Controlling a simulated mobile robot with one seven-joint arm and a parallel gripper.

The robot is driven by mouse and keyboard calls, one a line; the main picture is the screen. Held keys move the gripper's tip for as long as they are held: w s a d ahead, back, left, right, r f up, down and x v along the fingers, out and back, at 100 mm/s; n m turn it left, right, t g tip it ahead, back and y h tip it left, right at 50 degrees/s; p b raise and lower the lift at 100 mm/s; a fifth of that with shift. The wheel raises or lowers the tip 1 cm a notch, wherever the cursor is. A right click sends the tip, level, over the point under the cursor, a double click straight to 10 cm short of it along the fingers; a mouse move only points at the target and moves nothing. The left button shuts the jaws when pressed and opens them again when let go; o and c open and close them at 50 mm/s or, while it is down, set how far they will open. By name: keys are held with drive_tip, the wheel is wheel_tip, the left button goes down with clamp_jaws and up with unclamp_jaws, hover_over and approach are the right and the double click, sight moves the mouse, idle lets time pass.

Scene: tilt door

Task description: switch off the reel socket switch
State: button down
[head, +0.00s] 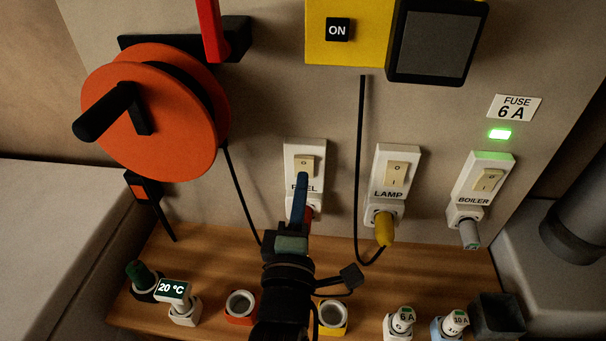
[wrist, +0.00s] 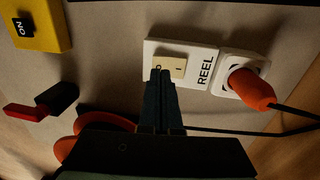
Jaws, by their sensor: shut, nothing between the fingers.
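The reel socket (head: 291,154) is a white plate on the wall, labelled REEL, with a cream rocker switch (head: 304,162) marked O and I. The switch also shows in the wrist view (wrist: 176,66); its O end is away from the label. An orange-red plug (wrist: 250,88) sits in the reel socket. My gripper (head: 302,177) is shut and empty, its tips over the switch in the head view. In the wrist view the fingertips (wrist: 160,74) overlap the switch's edge near the O end. I cannot tell whether they touch it or which way the rocker is tilted.
The lamp socket (head: 391,170) with a yellow plug and the boiler socket (head: 482,181) with a grey plug are to the right. An orange cable reel (head: 150,110) juts out at left. Small items stand on the wooden shelf (head: 215,240) below. A green light (head: 500,134) glows above the boiler socket.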

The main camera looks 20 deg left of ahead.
sight(305, 160)
drive_tip(key=shift+x, duration=1.15)
drive_tip(key=r+p, duration=0.1)
drive_tip(key=p, duration=0.2)
drive_tip(key=shift+w+r+g, duration=0.1)
drive_tip(key=shift+w+g, duration=0.1)
drive_tip(key=shift+g, duration=0.1)
drive_tip(key=shift+f, duration=0.3)
